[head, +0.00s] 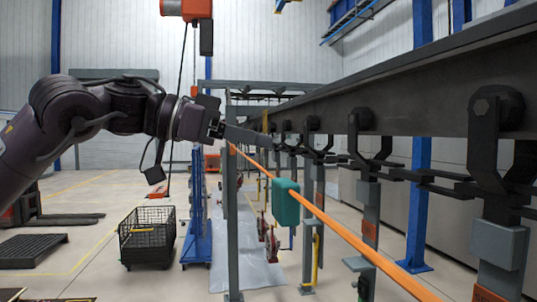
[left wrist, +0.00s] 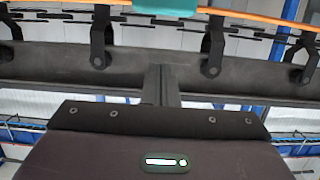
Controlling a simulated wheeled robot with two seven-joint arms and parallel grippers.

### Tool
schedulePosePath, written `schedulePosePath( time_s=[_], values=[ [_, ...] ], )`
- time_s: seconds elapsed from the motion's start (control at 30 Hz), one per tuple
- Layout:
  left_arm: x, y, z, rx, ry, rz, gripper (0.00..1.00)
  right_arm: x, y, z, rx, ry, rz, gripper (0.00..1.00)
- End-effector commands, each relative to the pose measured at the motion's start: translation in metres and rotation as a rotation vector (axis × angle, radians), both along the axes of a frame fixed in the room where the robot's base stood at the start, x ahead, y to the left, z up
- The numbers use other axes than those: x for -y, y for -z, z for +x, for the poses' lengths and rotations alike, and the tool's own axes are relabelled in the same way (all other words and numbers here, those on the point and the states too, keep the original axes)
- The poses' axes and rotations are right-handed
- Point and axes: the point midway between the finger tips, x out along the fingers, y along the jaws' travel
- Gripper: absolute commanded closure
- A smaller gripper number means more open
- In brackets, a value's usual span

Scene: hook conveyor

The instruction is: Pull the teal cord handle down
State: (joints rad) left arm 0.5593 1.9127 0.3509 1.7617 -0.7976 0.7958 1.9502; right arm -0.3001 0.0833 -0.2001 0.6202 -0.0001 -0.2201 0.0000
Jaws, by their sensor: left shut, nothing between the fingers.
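The teal cord handle (head: 286,202) is a small block on a taut orange cord (head: 344,232) that runs alongside the overhead conveyor. In the left wrist view the teal handle (left wrist: 203,20) shows at the top edge, partly cut off, on the orange cord (left wrist: 262,18). My left gripper (head: 262,138) comes in from the left, with its fingers shut and empty. In the head view it is above and left of the handle, apart from it. In the left wrist view its fingers (left wrist: 160,72) are closed together against the dark beam behind. My right gripper is not in view.
The dark conveyor beam (head: 400,92) with hanging hooks (head: 492,138) and chain runs along the right, close by. A grey post (head: 231,205) stands left of the handle. A black wire basket (head: 147,237) and blue stand (head: 198,215) are on the floor at left.

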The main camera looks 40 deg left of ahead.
Motion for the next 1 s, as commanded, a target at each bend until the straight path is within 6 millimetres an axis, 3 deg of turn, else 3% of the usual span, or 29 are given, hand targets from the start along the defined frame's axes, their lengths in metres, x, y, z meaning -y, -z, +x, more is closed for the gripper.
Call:
schedulePosePath(
  time_s=[0.03, 0.17, 0.27, 0.5, 1.0],
  values=[
    [0.006, -0.001, 0.007, -0.005, 0.002, -0.001, 1.00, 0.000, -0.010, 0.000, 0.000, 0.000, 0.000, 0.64],
    [0.018, 0.008, 0.021, 0.000, 0.002, -0.003, 1.00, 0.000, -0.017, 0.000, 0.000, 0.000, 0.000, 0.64],
    [0.017, 0.027, 0.019, 0.003, 0.004, -0.005, 1.00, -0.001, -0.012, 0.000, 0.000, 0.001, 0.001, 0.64],
    [0.016, 0.041, 0.019, 0.003, 0.000, -0.005, 1.00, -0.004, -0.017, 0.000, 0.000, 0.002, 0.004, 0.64],
    [0.016, 0.047, 0.019, 0.001, -0.001, 0.000, 1.00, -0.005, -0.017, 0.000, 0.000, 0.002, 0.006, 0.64]
  ],
)
